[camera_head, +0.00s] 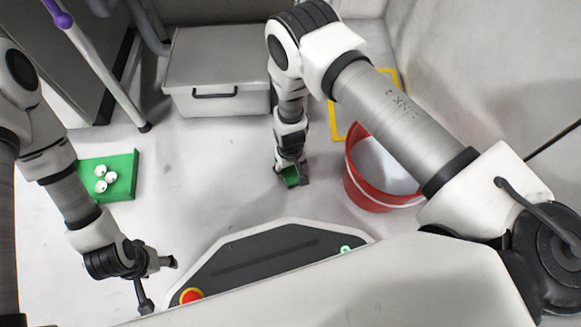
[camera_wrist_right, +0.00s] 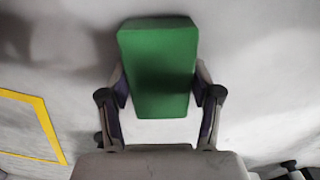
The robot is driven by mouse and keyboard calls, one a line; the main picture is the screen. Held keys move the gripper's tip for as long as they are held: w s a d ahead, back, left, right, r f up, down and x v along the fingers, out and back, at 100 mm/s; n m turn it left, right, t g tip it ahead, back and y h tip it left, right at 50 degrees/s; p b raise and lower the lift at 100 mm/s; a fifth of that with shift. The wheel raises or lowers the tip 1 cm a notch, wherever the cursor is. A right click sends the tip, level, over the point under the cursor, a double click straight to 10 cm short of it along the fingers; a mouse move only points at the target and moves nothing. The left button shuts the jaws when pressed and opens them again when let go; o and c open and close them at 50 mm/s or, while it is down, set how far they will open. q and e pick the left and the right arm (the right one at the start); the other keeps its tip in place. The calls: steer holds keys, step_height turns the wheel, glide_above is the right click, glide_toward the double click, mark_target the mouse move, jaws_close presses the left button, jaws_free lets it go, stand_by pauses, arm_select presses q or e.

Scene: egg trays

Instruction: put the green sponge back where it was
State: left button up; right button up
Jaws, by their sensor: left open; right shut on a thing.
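The green sponge (camera_wrist_right: 158,45) is a green block held between the two fingers of my right gripper (camera_wrist_right: 160,98) in the right wrist view. Its far end sticks out past the fingertips. In the head view, my right gripper (camera_head: 292,177) points down near the middle of the floor, with a bit of the green sponge (camera_head: 290,181) showing between its fingers and the rest hidden. I cannot tell whether the sponge touches the floor. My left gripper (camera_head: 160,284) is open and empty at the lower left, well away from the sponge.
A red bucket (camera_head: 359,185) stands right of my right gripper, beside a yellow outline (camera_head: 334,122) on the floor. A green tray (camera_head: 124,164) with several white eggs lies at left. A grey box (camera_head: 217,60) stands behind. The floor between tray and right gripper is clear.

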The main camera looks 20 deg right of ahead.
mark_target(290, 168)
steer(key=o, duration=1.3)
step_height(290, 168, up, 12)
steer(key=p, duration=1.2)
steer(key=shift+r, duration=0.15)
